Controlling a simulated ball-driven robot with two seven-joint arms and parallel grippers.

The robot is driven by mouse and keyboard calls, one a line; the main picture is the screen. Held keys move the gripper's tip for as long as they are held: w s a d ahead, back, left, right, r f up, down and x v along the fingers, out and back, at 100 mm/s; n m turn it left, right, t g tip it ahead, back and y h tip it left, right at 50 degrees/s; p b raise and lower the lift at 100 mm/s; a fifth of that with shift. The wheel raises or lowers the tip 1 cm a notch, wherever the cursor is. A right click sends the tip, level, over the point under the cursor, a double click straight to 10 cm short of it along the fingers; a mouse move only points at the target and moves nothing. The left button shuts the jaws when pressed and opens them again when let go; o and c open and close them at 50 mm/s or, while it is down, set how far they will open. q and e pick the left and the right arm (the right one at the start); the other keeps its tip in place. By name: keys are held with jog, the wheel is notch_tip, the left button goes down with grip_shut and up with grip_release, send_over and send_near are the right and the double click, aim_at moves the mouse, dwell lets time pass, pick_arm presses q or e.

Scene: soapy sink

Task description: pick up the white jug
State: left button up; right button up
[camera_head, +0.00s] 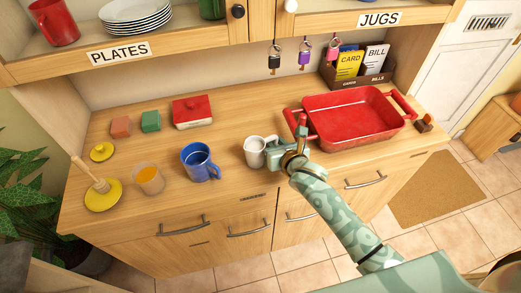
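The white jug (254,153) stands upright on the wooden counter, between the blue jug (198,163) and the red tray. My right gripper (279,151) comes in from the lower right and is at the right side of the white jug, by its handle. The gripper partly hides that side, so I cannot tell whether its fingers are open or closed on the jug. My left gripper is not in view.
A red tray (350,138) lies right behind my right gripper. A glass of orange liquid (149,180), a yellow dish with a dipper (103,196) and a red butter dish (192,111) stand to the left. Keys hang above. The counter front between the jugs is clear.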

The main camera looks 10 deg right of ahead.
grip_shut()
